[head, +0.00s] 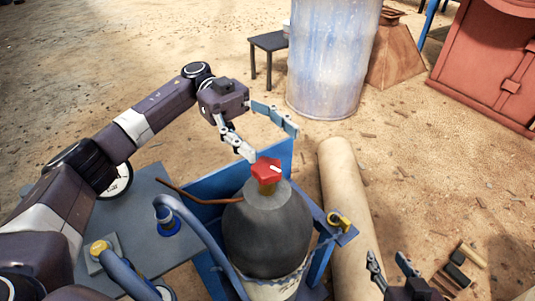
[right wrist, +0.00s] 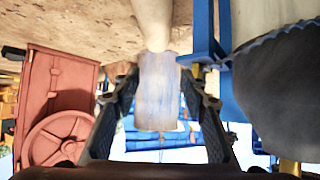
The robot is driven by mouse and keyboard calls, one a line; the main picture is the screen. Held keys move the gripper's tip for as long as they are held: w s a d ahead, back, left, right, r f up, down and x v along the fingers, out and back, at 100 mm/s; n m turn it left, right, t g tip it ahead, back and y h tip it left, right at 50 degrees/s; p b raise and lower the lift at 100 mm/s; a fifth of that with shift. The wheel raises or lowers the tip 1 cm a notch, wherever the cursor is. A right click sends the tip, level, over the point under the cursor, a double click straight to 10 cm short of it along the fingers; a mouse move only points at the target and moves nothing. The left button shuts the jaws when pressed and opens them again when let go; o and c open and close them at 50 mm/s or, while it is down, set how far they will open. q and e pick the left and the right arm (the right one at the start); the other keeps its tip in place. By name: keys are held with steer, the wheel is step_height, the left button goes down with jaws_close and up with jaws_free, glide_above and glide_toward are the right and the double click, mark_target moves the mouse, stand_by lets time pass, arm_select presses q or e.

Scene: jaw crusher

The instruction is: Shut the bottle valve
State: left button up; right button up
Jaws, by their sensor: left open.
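The bottle (head: 265,228) is dark grey with a rounded top and stands upright in a blue frame (head: 215,200). Its valve has a red knob (head: 266,170) with a small white mark, on a brass neck. My left gripper (head: 271,141) is open just above and behind the red knob; one fingertip appears close to the knob's upper left edge, and I cannot tell whether it touches. My right gripper (head: 390,262) is open and empty at the lower right, apart from the bottle.
A pale cylinder (head: 348,215) lies right of the frame. A metal drum (head: 333,60) and a small dark table (head: 268,42) stand behind. A red cabinet (head: 490,65) is at the upper right. A grey table (head: 150,240) with blue hoses is left of the bottle.

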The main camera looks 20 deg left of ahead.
arm_select(q)
steer(key=shift+r, duration=0.85)
